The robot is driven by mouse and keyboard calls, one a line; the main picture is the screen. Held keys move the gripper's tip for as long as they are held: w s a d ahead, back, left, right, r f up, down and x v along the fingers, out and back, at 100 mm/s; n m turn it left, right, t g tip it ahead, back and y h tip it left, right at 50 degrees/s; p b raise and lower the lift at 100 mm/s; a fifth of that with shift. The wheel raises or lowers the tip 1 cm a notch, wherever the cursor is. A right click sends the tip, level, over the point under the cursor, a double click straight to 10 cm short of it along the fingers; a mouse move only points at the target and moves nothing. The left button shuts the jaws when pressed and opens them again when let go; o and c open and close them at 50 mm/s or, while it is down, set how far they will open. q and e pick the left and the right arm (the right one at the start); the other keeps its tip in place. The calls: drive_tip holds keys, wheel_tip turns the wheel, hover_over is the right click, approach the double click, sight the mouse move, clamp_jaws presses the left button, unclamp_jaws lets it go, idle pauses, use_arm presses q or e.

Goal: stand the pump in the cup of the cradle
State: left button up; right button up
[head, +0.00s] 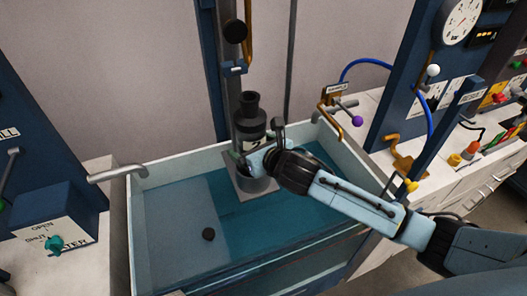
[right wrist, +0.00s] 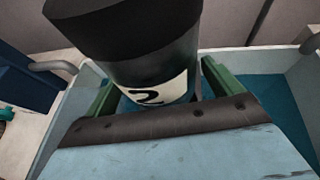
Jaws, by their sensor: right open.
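The pump (head: 250,112) is a dark, upright cylinder with a stepped top and a white label. In the right wrist view the pump (right wrist: 150,60) shows the number 2. Its lower end is at the grey cup (head: 258,184) of the cradle, in line with it; my gripper partly hides the join, so I cannot tell how deep it sits. My right gripper (head: 251,160) is open at the pump's lower part. In the right wrist view its green fingers stand on either side of the pump. My left gripper is not in view.
The cup stands on a pale plate in a water-filled tank (head: 135,230) with pale walls. A dark column (head: 212,70) rises behind. A pipe spout (head: 118,174) juts over the left rim. A brass bracket with a purple knob (head: 356,121) stands at the right rim.

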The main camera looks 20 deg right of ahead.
drive_tip(key=v, duration=1.1)
drive_tip(key=shift+s, duration=0.3)
drive_tip(key=shift+d, duration=0.1)
idle(0.7)
